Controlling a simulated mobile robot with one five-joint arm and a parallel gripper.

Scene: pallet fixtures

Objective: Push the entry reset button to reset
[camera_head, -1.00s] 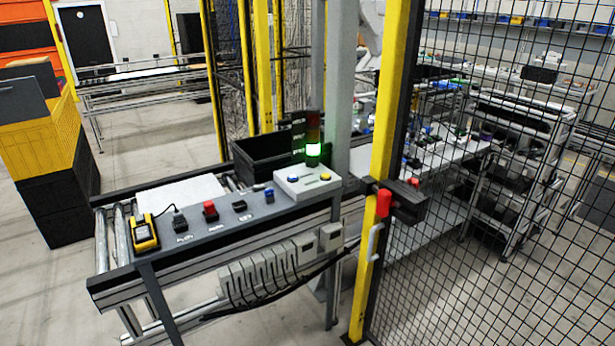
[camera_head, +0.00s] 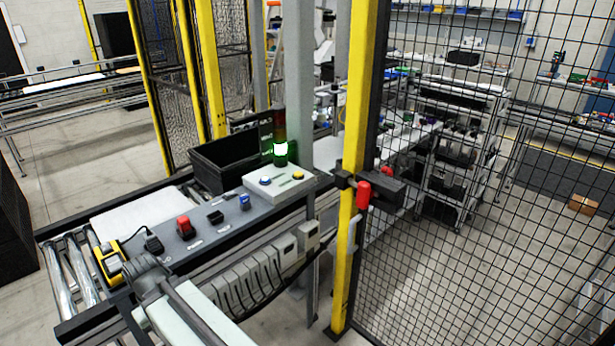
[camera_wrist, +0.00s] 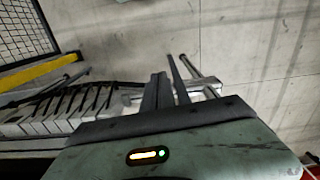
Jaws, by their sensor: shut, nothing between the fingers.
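A grey control panel (camera_head: 222,228) slopes along the conveyor's front in the head view. It carries a red button (camera_head: 184,227), a black switch (camera_head: 215,217) and a blue button (camera_head: 244,202). A white box (camera_head: 280,186) at its right end has another blue button (camera_head: 265,181) and a yellow button (camera_head: 298,175). The labels are too small to read, so I cannot tell which is the entry reset. My gripper (camera_wrist: 158,77) is shut and empty in the wrist view, pointing toward the floor and frame. My arm covers the panel's lower left front in the head view.
A yellow handheld device (camera_head: 109,263) lies at the panel's left end. A yellow post (camera_head: 352,170) with a red handle (camera_head: 363,195) and mesh fence borders the right.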

